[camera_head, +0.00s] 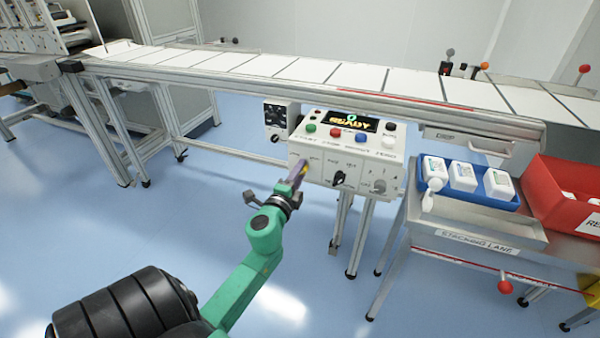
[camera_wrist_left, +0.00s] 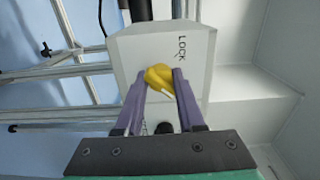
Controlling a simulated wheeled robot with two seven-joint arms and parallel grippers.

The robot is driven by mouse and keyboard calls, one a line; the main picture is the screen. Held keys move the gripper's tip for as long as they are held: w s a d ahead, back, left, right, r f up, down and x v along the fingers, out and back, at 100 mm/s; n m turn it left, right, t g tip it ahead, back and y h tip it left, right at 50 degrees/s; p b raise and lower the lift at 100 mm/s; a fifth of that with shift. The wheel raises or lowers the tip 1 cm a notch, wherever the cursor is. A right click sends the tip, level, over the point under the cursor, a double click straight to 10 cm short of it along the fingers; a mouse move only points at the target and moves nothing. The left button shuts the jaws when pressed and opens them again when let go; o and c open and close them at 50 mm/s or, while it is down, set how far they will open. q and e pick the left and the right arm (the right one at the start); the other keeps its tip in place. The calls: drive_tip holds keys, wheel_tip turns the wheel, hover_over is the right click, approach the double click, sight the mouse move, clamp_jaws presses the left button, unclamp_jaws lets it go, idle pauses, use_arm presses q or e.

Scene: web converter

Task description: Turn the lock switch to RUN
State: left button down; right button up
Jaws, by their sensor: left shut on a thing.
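The lock switch is a yellow knob (camera_wrist_left: 158,78) on the grey face of the control box; the word LOCK shows beside it in the left wrist view. My left gripper (camera_wrist_left: 162,88) has its two purple fingers on either side of the knob, shut on it. In the head view my left gripper (camera_head: 299,176) reaches the left part of the front face of the control box (camera_head: 330,162), and its fingers mostly hide the knob. The box's display (camera_head: 352,121) reads READY. My right gripper is not in view.
Coloured buttons line the box top, and a black selector (camera_head: 339,178) and a grey knob (camera_head: 379,186) sit right of the lock switch. A conveyor (camera_head: 270,68) runs behind. A blue tray (camera_head: 466,188) with white bottles and a red bin (camera_head: 560,195) stand at right.

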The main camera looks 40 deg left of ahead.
use_arm(q)
drive_tip(key=shift+a+f, duration=0.1)
drive_tip(key=shift+f, duration=0.1)
idle(0.3)
drive_tip(key=c, duration=0.5)
unclamp_jaws()
drive_tip(key=shift+c, duration=0.2)
drive_tip(key=shift+r, duration=0.1)
drive_tip(key=b+v, duration=0.4)
drive_tip(key=v, duration=1)
drive_tip(key=shift+s, duration=0.35)
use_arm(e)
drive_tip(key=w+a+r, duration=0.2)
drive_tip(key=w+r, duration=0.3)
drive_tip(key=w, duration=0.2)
